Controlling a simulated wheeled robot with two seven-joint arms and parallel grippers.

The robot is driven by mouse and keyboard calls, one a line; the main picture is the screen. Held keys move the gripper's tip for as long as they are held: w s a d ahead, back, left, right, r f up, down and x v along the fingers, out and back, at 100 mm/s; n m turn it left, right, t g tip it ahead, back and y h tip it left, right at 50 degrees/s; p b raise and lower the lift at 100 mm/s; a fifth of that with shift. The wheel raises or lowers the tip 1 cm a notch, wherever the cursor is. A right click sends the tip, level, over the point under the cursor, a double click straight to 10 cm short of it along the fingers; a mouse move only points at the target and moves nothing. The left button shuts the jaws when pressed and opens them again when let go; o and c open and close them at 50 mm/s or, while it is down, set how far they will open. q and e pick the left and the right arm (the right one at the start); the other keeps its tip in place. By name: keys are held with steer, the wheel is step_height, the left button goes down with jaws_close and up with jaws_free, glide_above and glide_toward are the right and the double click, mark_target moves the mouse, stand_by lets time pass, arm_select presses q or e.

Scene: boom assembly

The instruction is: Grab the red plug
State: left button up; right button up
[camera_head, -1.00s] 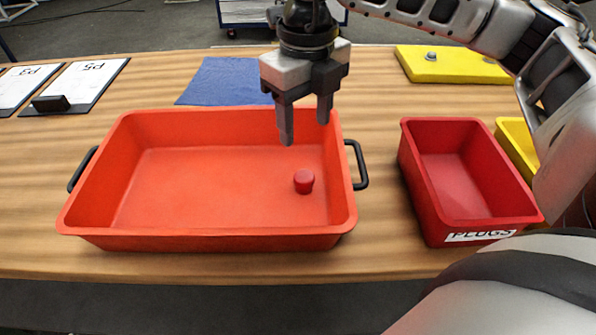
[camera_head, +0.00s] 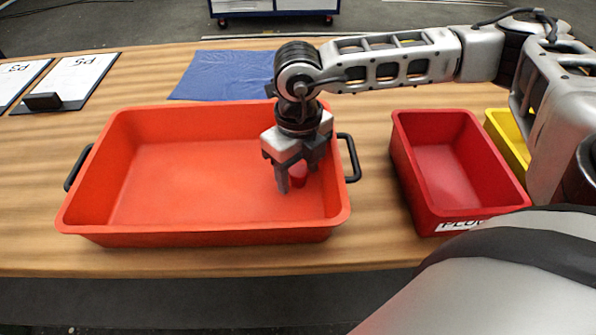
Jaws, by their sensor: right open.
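The red plug (camera_head: 299,178) stands in the right part of the orange tray (camera_head: 150,237). My right gripper (camera_head: 299,182) is open and lowered into the tray, right at the plug. One finger shows to the left of the plug, and the gripper body covers the plug's upper part. I cannot tell whether the fingers touch it. My left gripper is not in view.
A red bin (camera_head: 402,170) labelled for plugs stands to the right of the tray, with a yellow bin (camera_head: 509,143) beyond it. A blue cloth (camera_head: 222,75) lies behind the tray. Clipboards (camera_head: 70,80) lie at the back left. The tray has black side handles.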

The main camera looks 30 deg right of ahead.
steer(key=c, duration=1)
steer(key=shift+c, duration=0.2)
steer(key=shift+r, duration=0.1)
